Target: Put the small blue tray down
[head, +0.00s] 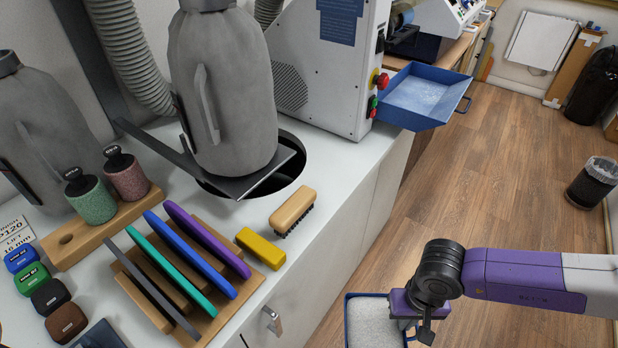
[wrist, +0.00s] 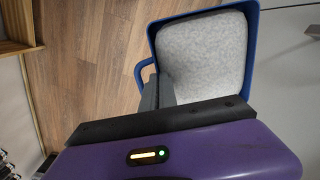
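The small blue tray (head: 347,322) is low in the head view, beside the cabinet front and over the floor, partly cut off by the frame's lower edge. It has a blue rim and a pale speckled grey inside. In the wrist view the tray (wrist: 252,35) is directly ahead of the fingers, with its loop handle (wrist: 138,72) on the left. My gripper (head: 408,322) is at the tray's right side in the head view. In the wrist view my gripper (wrist: 157,93) looks closed on the handle side; the exact grip point is partly hidden.
The white worktop (head: 345,165) holds a rack (head: 225,310) of coloured slats, a yellow block (head: 260,248), a brush (head: 293,210) and grey covered forms. A larger blue drawer (head: 425,98) juts from the white machine (head: 325,70). The wooden floor (head: 490,180) is mostly clear, with a bin (head: 590,185) at right.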

